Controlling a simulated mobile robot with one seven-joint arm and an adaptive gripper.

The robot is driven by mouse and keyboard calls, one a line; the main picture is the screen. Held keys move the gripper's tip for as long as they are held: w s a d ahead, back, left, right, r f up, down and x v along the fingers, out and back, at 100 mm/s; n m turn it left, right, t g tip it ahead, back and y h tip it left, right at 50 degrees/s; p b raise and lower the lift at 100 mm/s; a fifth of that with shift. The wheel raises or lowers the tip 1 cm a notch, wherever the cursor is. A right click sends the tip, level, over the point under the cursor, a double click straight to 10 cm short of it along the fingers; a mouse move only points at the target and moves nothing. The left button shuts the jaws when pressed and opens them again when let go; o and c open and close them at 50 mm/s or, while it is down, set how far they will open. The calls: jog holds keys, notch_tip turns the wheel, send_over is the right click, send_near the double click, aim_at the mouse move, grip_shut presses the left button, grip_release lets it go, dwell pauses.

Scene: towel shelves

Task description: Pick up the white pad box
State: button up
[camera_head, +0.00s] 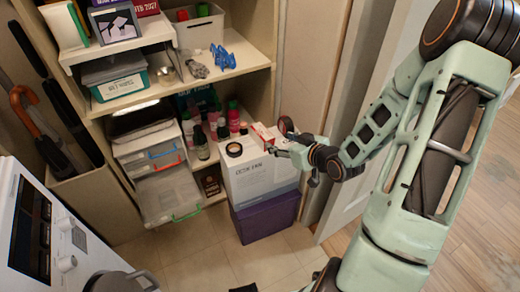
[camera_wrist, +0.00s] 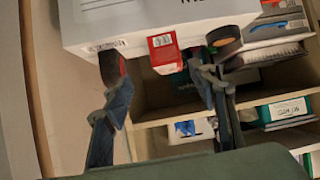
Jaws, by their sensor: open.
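A small box (camera_head: 262,134), red and white, lies on top of a large white box (camera_head: 255,178) labelled like "DESK FAN". I cannot read the small box's label, so I cannot tell for sure that it is the white pad box. In the wrist view the small box shows its red end (camera_wrist: 163,54) with a white label, between my fingers and beyond them. My gripper (camera_head: 292,149) is at the right end of the large box's top. In the wrist view my gripper (camera_wrist: 160,75) is open, with nothing held between its fingers.
A dark round roll (camera_head: 234,149) lies left of the small box, and a reddish-brown roll (camera_head: 286,125) stands behind my gripper. A purple box (camera_head: 266,215) supports the large white box. Bottles (camera_head: 201,145) and stacked drawers (camera_head: 150,155) are to the left.

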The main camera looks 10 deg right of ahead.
aim_at(261, 134)
jog(key=shift+w+a+f+t+y+b, duration=0.4)
jog(key=shift+w+a+f+t+b, duration=0.1)
jog(key=shift+a+t+b, duration=0.15)
jog(key=b+x, duration=0.2)
jog(key=x, duration=0.8)
jog(key=shift+w+a+b, duration=0.1)
jog(key=shift+w+b, duration=0.1)
jog(key=shift+b, duration=0.1)
jog(key=c, duration=1.2)
